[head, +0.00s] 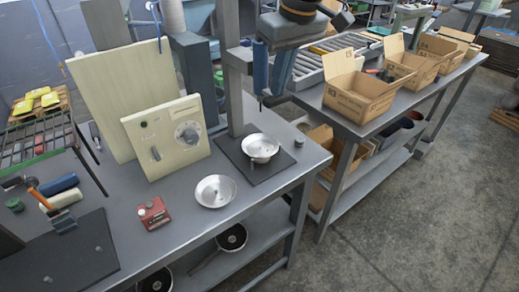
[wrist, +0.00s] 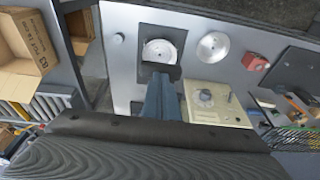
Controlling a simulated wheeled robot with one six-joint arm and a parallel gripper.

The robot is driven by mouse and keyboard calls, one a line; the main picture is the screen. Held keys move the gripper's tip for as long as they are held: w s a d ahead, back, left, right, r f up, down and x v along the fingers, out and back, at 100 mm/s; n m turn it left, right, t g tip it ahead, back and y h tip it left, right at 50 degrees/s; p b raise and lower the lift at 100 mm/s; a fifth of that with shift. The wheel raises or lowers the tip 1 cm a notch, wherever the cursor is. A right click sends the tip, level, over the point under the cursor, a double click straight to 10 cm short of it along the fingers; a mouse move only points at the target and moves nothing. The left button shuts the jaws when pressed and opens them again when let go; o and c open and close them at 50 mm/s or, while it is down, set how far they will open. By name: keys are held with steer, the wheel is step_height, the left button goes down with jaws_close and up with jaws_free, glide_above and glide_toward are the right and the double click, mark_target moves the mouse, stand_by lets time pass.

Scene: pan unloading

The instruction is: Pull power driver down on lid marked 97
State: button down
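A shiny round metal lid (head: 260,147) sits on a dark square plate (head: 277,171) at the foot of a grey column. It also shows in the wrist view (wrist: 160,50). A second round metal piece (head: 215,191) lies on the bare bench. I cannot read a 97 on either. Blue upright parts hang beside the column above the lid, with a dark thin tip below them. My gripper (head: 272,98) is among these blue parts, apart from the lid. The power driver cannot be told clearly from my fingers. In the wrist view the blue parts (wrist: 163,98) partly cover the plate.
A cream control panel (head: 168,139) with a dial stands on the bench left of the column. A small red box (head: 153,214) lies in front of it. Open cardboard boxes (head: 360,93) line a second bench at right.

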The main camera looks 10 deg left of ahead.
step_height(320, 180, down, 13)
steer(key=b, duration=0.6)
stand_by(1.7)
steer(key=shift+s+d+r+p, duration=0.1)
steer(key=shift+s+r+p, duration=0.1)
steer(key=shift+p, duration=0.3)
stand_by(0.7)
steer(key=shift+w+r+p, duration=0.15)
steer(key=shift+r+p, duration=1.85)
steer(key=shift+r, duration=0.65)
steer(key=shift+r+p, duration=4.8)
steer(key=shift+r, duration=1.55)
steer(key=shift+r+p, duration=0.55)
steer(key=shift+r, duration=0.75)
step_height(320, 180, up, 6)
glide_above(279, 105)
steer(key=w, duration=0.1)
steer(key=shift+a+f, duration=0.15)
steer(key=shift+a, duration=0.05)
